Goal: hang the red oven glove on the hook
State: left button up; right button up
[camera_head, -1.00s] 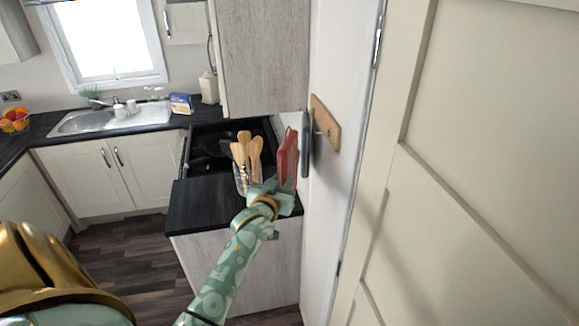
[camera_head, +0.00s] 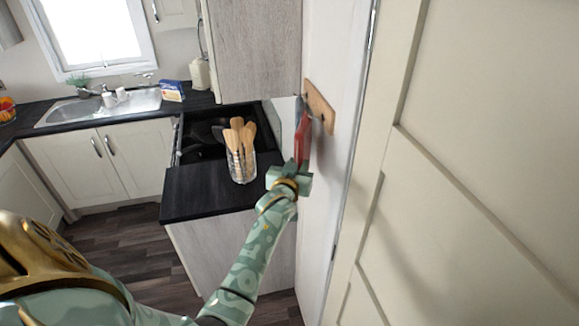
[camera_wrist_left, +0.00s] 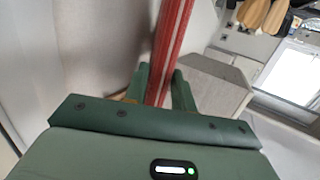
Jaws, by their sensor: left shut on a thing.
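The red oven glove (camera_head: 303,139) is upright in my left gripper (camera_head: 298,165), close in front of the wall by the wooden hook board (camera_head: 319,106). The board has small dark hooks; one hook (camera_head: 323,117) shows just right of the glove's top. I cannot tell whether the glove touches a hook. In the left wrist view the glove (camera_wrist_left: 171,45) is a red strip seen edge-on, held between the green fingers (camera_wrist_left: 158,88). The hooks cannot be made out there. My right gripper is out of view.
A grey hanging item (camera_head: 301,106) is mostly hidden behind the glove. A glass jar of wooden utensils (camera_head: 242,165) stands on the dark worktop (camera_head: 190,195), left of my gripper. A cream door (camera_head: 480,150) fills the right side. A tall cabinet (camera_head: 250,50) hangs above.

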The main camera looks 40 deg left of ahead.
pick_arm(q)
jog(key=shift+w+d, duration=0.65)
jog(key=shift+w, duration=0.1)
jog(key=shift+w+d+f+b, duration=0.25)
jog(key=shift+w+f+b, duration=0.05)
jog(key=shift+f+b, duration=0.35)
jog(key=shift+d+f, duration=0.1)
jog(key=shift+w+d, duration=0.1)
jog(key=shift+w, duration=0.05)
jog(key=o, duration=1.1)
jog(key=shift+w+d, duration=0.1)
jog(key=shift+w, duration=0.05)
